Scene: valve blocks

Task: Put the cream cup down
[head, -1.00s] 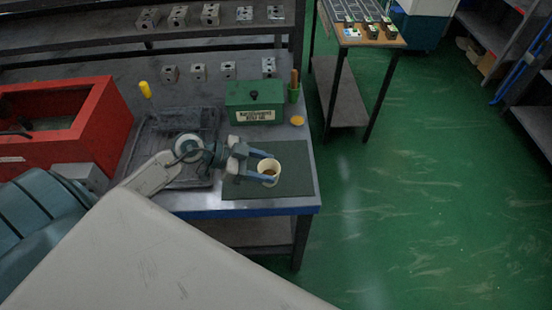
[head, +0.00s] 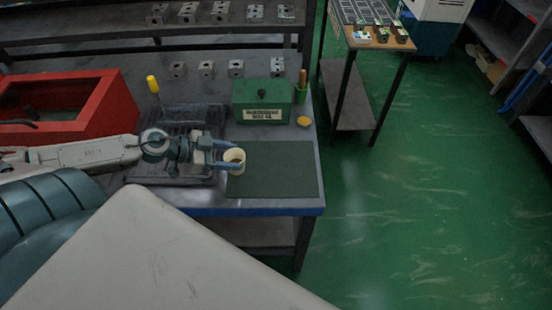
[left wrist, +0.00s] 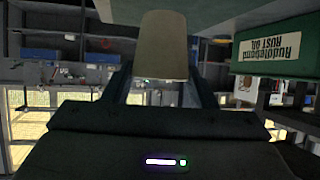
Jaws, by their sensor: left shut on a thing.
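The cream cup (head: 236,163) is upright in the head view, at the left edge of the dark green mat (head: 275,172). My left gripper (head: 231,156) is shut on the cup, with its fingers around the cup's sides. In the left wrist view the cup (left wrist: 163,48) shows upside down between the two fingers. I cannot tell whether its base touches the mat or is just above it. My right gripper is not in view.
A green box (head: 262,100) with a label stands behind the mat, beside a yellow round thing (head: 304,121). A dark tray (head: 180,118) lies left of the mat, and a red bin (head: 75,105) stands further left. The mat's middle and right are clear.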

